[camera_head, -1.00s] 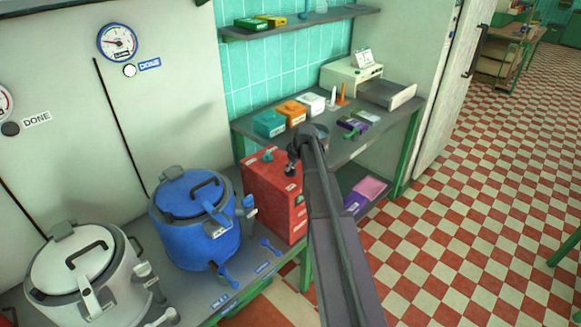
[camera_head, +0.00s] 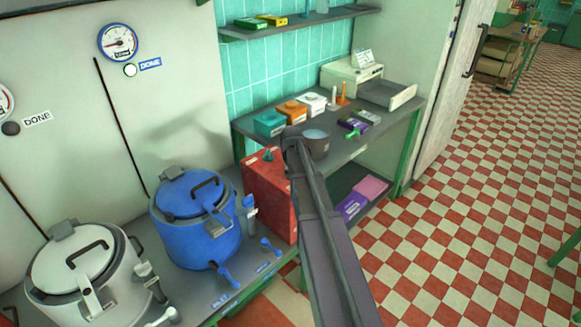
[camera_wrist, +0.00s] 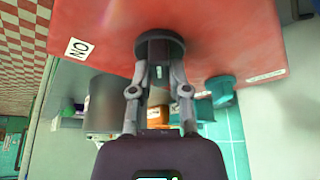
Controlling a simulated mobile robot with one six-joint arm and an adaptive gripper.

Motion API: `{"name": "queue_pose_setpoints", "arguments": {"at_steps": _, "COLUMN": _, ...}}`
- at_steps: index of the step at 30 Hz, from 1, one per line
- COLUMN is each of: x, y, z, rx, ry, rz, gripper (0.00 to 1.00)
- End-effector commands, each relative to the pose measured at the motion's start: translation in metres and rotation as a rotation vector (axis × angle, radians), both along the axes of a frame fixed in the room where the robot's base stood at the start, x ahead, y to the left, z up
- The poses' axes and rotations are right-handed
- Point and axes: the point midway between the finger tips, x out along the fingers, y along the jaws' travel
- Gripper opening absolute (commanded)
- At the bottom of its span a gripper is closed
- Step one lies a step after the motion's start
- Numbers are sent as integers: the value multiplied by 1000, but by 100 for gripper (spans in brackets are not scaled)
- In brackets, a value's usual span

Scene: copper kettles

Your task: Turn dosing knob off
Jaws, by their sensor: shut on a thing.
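The red box (camera_head: 268,195) stands on the bench right of the blue kettle in the head view, partly covered by my arm. In the wrist view, a dark round knob (camera_wrist: 159,47) sits on the red panel (camera_wrist: 110,25), with a white label reading "ON" (camera_wrist: 78,49) to its left. My gripper (camera_wrist: 160,72) has its two fingers closed around the knob, touching it. In the head view my arm hides the gripper and the dark knob.
A blue kettle (camera_head: 195,225) and a white kettle (camera_head: 80,270) stand left of the box. A dark pot (camera_head: 318,148) and several coloured boxes stand on the shelf-table behind.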

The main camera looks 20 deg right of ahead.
Motion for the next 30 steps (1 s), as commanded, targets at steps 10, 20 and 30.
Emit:
{"name": "queue_pose_setpoints", "arguments": {"at_steps": 10, "x": -3, "y": 0, "z": -1, "rx": 1, "ry": 7, "rz": -34, "gripper": 0}}
{"name": "queue_pose_setpoints", "arguments": {"at_steps": 20, "x": -2, "y": 0, "z": -1, "rx": 1, "ry": 6, "rz": -33, "gripper": 57}}
{"name": "queue_pose_setpoints", "arguments": {"at_steps": 30, "x": -1, "y": 1, "z": 0, "rx": 0, "ry": 3, "rz": -31, "gripper": 57}}
